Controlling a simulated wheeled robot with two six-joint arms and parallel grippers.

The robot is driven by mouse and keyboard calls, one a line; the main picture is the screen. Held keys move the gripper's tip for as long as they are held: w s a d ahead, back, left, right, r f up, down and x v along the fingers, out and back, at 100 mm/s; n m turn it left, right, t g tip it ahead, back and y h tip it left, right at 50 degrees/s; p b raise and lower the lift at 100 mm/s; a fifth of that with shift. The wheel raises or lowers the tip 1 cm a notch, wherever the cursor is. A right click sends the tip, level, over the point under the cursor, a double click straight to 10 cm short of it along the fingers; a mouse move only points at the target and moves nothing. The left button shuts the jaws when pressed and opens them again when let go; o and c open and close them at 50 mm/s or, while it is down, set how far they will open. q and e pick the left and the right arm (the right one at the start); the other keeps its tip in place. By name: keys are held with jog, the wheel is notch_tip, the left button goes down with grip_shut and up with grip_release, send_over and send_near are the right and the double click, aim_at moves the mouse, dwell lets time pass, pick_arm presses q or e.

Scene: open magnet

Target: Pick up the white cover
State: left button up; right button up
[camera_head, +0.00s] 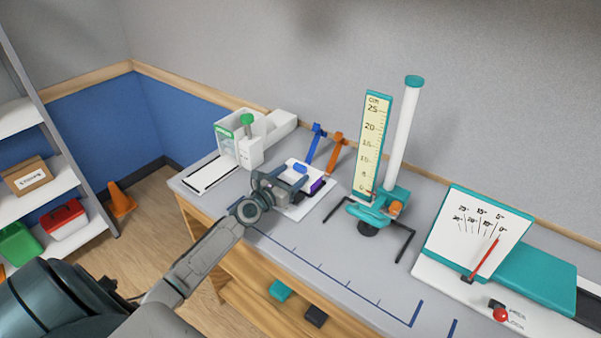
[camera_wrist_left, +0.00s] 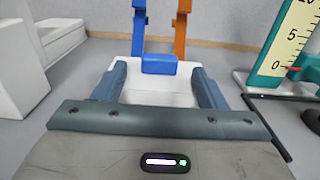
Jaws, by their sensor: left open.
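The white cover (camera_wrist_left: 150,92) is a flat white piece with a blue block (camera_wrist_left: 159,64) at its far side. In the left wrist view it lies between the two fingers of my left gripper (camera_wrist_left: 159,75), which are apart on either side. I cannot tell whether the fingers touch it. In the head view my left gripper (camera_head: 288,182) is over the bench at the white cover (camera_head: 313,172), hiding part of it. The blue block (camera_head: 300,168) shows just beyond the fingers. My right gripper is not in view.
Blue (camera_head: 316,142) and orange (camera_head: 336,147) stands are behind the cover. A white box with a green knob (camera_head: 247,120) is to the left. A teal scale with a white tube (camera_head: 403,130) stands to the right, with a dial panel (camera_head: 475,232) farther right. The bench front is clear.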

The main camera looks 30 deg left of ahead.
aim_at(298, 169)
pick_arm(q)
jog(key=shift+w+d+r+b, duration=0.1)
jog(key=shift+w+b, duration=0.1)
jog(key=shift+w, duration=1)
jog(key=shift+w+d+b, duration=0.1)
jog(key=shift+w+b, duration=0.05)
jog(key=shift+w, duration=1)
jog(key=c, duration=1)
jog(key=shift+c, duration=0.2)
